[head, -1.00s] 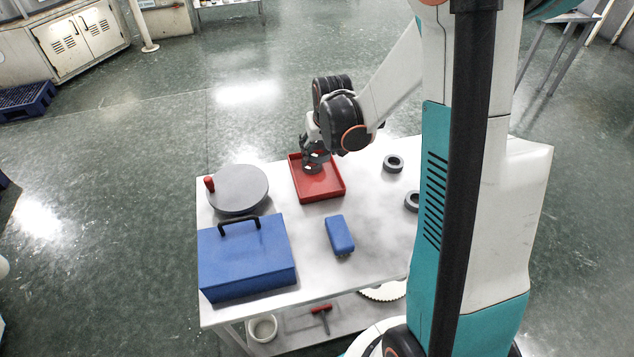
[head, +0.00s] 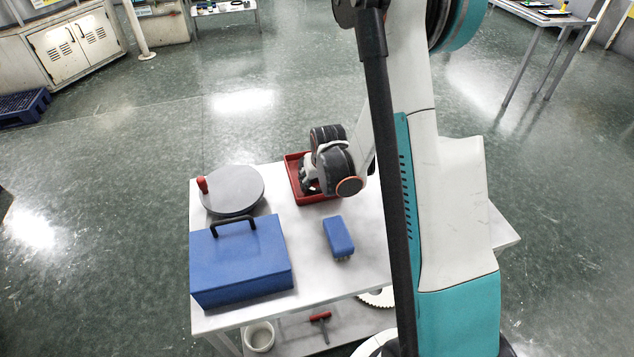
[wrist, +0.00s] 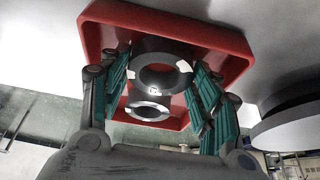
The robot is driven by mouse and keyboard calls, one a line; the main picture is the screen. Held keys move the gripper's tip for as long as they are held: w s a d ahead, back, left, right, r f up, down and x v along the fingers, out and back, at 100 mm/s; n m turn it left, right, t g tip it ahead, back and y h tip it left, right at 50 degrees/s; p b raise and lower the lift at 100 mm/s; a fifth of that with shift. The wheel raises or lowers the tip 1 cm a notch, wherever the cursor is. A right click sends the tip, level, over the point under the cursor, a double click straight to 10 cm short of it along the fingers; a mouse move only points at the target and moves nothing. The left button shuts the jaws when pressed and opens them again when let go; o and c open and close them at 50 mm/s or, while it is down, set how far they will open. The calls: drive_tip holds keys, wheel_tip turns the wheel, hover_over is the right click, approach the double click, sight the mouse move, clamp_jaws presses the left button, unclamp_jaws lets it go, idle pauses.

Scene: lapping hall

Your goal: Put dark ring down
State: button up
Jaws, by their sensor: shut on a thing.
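My gripper (wrist: 160,78) is shut on a dark ring (wrist: 160,54), with its green-padded fingers on either side of it in the wrist view. The ring is over the red tray (wrist: 240,45); whether it touches the tray floor I cannot tell. A second, shinier ring (wrist: 148,117) shows within the tray's outline. In the head view my gripper (head: 308,184) is low at the red tray (head: 291,168), and my wrist hides the held ring and much of the tray.
On the white table (head: 300,235) stand a grey round plate (head: 235,188) with a red knob (head: 202,185), a blue case (head: 240,265) and a blue brush (head: 338,236). A grey round thing (wrist: 295,120) is beside the tray in the wrist view. Table space beside the brush is bare.

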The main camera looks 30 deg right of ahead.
drive_tip(key=shift+r, duration=0.1)
drive_tip(key=o, duration=1.1)
drive_tip(key=shift+o, duration=0.2)
drive_tip(key=shift+s+r, duration=0.1)
drive_tip(key=shift+r, duration=0.2)
drive_tip(key=s+a+r+n+t+p, duration=0.1)
drive_tip(key=s+a+r+p, duration=0.15)
drive_tip(key=s+r, duration=0.65)
drive_tip(key=s+a+r+p, duration=0.15)
drive_tip(key=a+r, duration=0.25)
drive_tip(key=r, duration=1)
drive_tip(key=s+a+r+t, duration=0.1)
drive_tip(key=s+a+r, duration=0.1)
drive_tip(key=s, duration=0.4)
drive_tip(key=s+a+r+n+y, duration=0.1)
drive_tip(key=s+a+r, duration=0.2)
drive_tip(key=s, duration=0.4)
drive_tip(key=shift+a+r+t, duration=0.35)
drive_tip(key=shift+r+t, duration=0.05)
drive_tip(key=shift+r, duration=0.35)
